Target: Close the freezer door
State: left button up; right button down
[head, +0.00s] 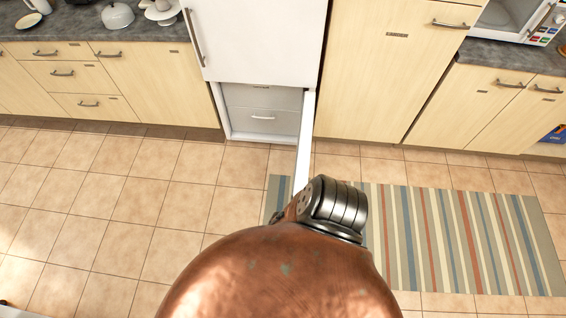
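The white freezer door (304,148) stands open below the upper fridge door (262,42). It is seen nearly edge-on, swung out toward me from the right side of the freezer opening. The freezer compartment (262,113) shows grey drawers inside. A copper and dark metal part of mine covers the bottom middle and hides the near end of the door. I cannot tell whether it touches the door. Neither gripper's fingers show.
Wooden cabinets (395,62) stand right of the fridge and drawers (95,82) stand left. A striped rug (455,235) lies on the floor to the right. The tiled floor (120,200) at left is clear. A microwave (515,22) sits at the upper right.

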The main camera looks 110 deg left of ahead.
aim_at(302, 157)
jog(key=u, duration=0.65)
jog(key=i, duration=1)
jog(key=u, duration=3.35)
jog(key=k, duration=0.25)
jog(key=u, duration=0.05)
